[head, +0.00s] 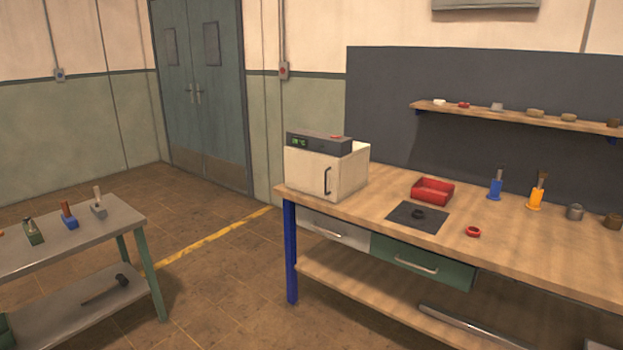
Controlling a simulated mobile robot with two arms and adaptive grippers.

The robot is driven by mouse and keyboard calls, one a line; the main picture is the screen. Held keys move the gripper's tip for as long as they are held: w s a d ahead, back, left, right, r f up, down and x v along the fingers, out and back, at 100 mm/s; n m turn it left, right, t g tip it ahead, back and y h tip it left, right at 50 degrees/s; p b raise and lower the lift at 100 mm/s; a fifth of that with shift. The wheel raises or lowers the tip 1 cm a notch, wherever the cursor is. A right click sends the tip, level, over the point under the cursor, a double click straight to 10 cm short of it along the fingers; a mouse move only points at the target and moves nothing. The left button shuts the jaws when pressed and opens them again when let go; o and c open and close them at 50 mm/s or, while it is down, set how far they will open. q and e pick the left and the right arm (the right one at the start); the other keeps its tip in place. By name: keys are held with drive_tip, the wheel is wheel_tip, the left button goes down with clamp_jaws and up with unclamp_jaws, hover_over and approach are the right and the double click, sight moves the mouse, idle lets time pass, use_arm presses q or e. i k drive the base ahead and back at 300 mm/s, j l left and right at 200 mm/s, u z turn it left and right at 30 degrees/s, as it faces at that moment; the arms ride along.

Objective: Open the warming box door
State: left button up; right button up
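The warming box (308,171) is a cream box with a dark top panel and a small green display. It stands at the left end of the wooden workbench (380,205). Its door faces the front and looks shut, with a dark vertical handle (327,181) near the door's right side. Neither of my grippers shows in the head view.
A grey side table (70,250) with tools stands left. Open floor (225,270) lies between them.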

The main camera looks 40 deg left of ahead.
sight(317, 175)
drive_tip(key=i+j, duration=0.35)
drive_tip(key=j, duration=0.3)
drive_tip(key=i+j, duration=0.2)
drive_tip(key=j, duration=0.1)
